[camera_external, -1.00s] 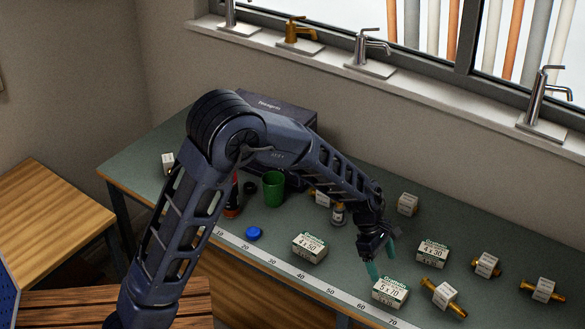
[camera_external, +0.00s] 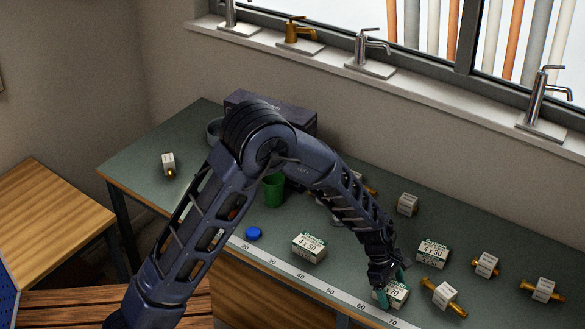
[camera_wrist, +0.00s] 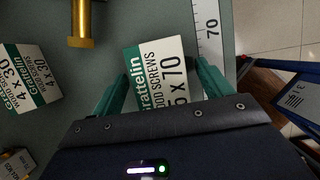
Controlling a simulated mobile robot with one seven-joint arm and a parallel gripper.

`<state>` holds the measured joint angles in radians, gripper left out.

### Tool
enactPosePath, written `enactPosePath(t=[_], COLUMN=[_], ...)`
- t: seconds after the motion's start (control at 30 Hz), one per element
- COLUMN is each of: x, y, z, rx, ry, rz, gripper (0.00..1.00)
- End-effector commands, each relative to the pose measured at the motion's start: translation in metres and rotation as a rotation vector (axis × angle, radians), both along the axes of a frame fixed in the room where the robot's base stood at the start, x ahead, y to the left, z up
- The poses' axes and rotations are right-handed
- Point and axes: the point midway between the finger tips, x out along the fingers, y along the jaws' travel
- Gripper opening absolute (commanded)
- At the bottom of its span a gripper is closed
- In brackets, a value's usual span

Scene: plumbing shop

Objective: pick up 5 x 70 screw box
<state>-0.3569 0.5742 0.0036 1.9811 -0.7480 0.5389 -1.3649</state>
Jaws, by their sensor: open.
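The 5 x 70 screw box (camera_external: 397,294) is white with a green band and lies near the front edge of the green bench, beside the ruler strip. In the wrist view the box (camera_wrist: 158,72) lies between my two green fingers. My gripper (camera_external: 392,284) is open and lowered at the box, with a finger on either side; in the wrist view my gripper (camera_wrist: 162,85) covers the near end of the box. I cannot tell whether the fingers touch it.
A 4 x 30 box (camera_external: 432,253) and a brass fitting (camera_external: 443,293) lie close to the right. A 4 x 50 box (camera_external: 309,246) sits to the left. The ruler strip (camera_external: 335,293) runs along the front edge. A green cup (camera_external: 273,192) and blue cap (camera_external: 254,233) stand farther left.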

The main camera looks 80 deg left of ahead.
Motion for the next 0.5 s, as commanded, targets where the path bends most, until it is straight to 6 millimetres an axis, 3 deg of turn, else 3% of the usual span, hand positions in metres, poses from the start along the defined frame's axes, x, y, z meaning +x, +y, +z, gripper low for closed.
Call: enactPosePath(t=[0.1, 0.4, 0.5], x=[-0.0001, -0.0002, 0.0001], y=[0.0001, 0.0, 0.0001], z=[0.0002, 0.0003, 0.0008], rx=[0.0, 0.0, 0.0], ry=[0.0, 0.0, 0.0], rz=[0.0, -0.001, -0.001], gripper=[0.74, 0.16, 0.16])
